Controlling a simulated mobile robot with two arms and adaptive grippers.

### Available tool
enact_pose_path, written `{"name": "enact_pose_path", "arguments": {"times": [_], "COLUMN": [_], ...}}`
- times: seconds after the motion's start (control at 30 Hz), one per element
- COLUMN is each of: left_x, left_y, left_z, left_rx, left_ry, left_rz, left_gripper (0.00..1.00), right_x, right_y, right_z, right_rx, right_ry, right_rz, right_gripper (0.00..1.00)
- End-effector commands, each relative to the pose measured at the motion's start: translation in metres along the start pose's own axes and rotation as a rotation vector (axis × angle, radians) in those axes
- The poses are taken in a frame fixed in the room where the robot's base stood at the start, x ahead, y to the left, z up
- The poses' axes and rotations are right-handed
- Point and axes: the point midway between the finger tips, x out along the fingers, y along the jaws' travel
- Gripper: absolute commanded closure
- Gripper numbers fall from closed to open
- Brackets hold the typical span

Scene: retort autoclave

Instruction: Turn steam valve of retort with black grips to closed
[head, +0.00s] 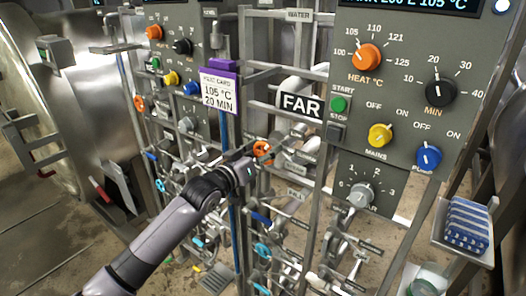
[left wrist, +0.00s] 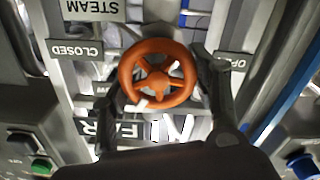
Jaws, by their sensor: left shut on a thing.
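An orange five-spoked handwheel (left wrist: 157,75) fills the middle of the left wrist view, and it shows in the head view (head: 262,148) on the pipework left of the FAR sign. My left gripper (left wrist: 156,82) has one finger on each side of its rim and is shut on it; in the head view the gripper (head: 250,160) reaches the wheel from the lower left. In the left wrist view a STEAM plate (left wrist: 93,10), a CLOSED plate (left wrist: 75,50) and a partly hidden OPEN plate (left wrist: 232,62) read upside down around the wheel. My right gripper is out of view. Black grips cannot be made out.
The FAR sign (head: 301,104) and a grey control panel (head: 405,100) with coloured knobs stand to the right. A second panel (head: 178,65) is at upper left, with another orange wheel (head: 139,104) below it. Several blue-handled valves and pipes crowd below. A purple-topped card (head: 219,90) hangs nearby.

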Motion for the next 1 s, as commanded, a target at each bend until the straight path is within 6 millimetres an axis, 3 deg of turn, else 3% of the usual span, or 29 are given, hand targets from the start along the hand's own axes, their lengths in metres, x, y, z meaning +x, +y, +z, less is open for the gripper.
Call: {"name": "enact_pose_path", "arguments": {"times": [1.0], "left_x": [-0.0002], "left_y": [0.0055], "left_z": [0.0060], "left_rx": [0.922], "left_ry": [-0.007], "left_rz": [0.000], "left_gripper": [0.73], "right_x": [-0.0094], "right_y": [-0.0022], "right_z": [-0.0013], "right_rx": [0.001], "right_ry": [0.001], "right_rz": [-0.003], "right_gripper": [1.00]}}
